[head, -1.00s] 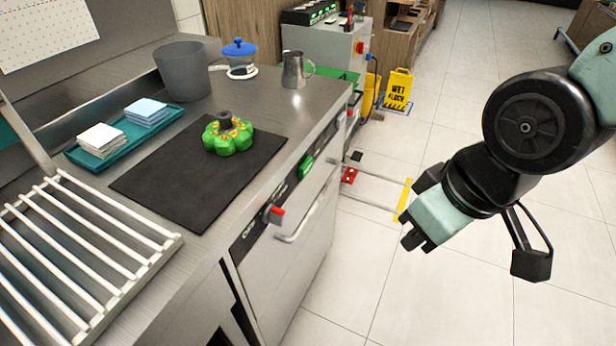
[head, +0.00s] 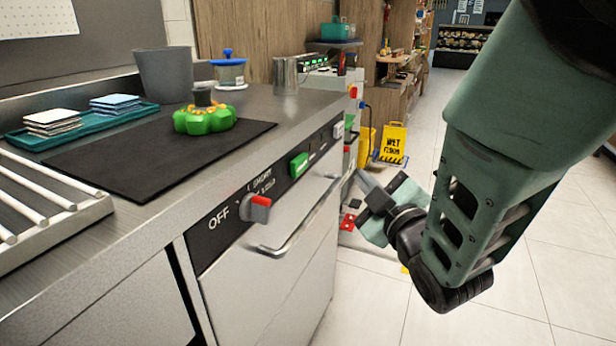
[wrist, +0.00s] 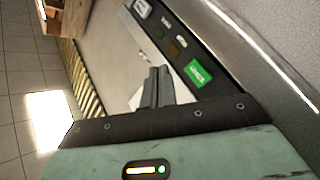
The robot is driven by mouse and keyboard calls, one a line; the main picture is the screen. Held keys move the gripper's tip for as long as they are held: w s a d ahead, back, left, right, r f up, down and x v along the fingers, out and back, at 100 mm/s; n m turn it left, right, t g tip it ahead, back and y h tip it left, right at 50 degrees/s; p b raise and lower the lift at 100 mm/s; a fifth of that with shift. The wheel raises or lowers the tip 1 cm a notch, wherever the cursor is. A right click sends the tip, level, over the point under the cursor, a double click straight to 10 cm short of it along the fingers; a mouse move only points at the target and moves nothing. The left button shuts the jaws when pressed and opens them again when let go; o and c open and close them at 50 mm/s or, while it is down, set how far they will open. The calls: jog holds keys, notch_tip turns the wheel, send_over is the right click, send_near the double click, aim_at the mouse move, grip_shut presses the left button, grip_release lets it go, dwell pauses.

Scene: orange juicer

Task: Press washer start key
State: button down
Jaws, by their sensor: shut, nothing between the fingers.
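The washer's front panel (head: 225,222) runs under the counter's front edge. A green key (head: 299,165) sits on it, and it also shows in the wrist view (wrist: 198,73) with white lettering too blurred to read surely. A white key (head: 338,130) is farther along the panel. My gripper (head: 360,178) is in front of the washer's far end, to the right of the green key and slightly lower in the picture. In the wrist view its fingers (wrist: 155,84) are together and empty, left of the green key and apart from it.
A red-tipped knob (head: 258,208) marked OFF and a bar handle (head: 290,235) stick out from the washer front. A green flower-shaped object (head: 205,119) lies on a black mat (head: 95,160). A yellow wet-floor sign (head: 392,143) stands beyond. The floor at right is clear.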

aim_at(306, 161)
jog(key=w+a, duration=0.3)
jog(key=a, duration=0.5)
jog(key=shift+a+p, duration=0.15)
jog(key=shift+p, duration=0.2)
dwell(2.1)
jog(key=shift+w+a, duration=0.15)
jog(key=shift+a, duration=0.25)
jog(key=shift+w+a, duration=0.2)
jog(key=shift+a, duration=0.25)
dwell(0.7)
jog(key=shift+d, duration=0.15)
jog(key=shift+s+d, duration=0.35)
jog(key=shift+d, duration=0.35)
jog(key=shift+d, duration=0.15)
jog(key=shift+s+d, duration=0.3)
jog(key=shift+d, duration=0.45)
jog(key=shift+s+d, duration=0.25)
jog(key=shift+d, duration=0.45)
jog(key=shift+s+d, duration=0.3)
jog(key=shift+d, duration=0.45)
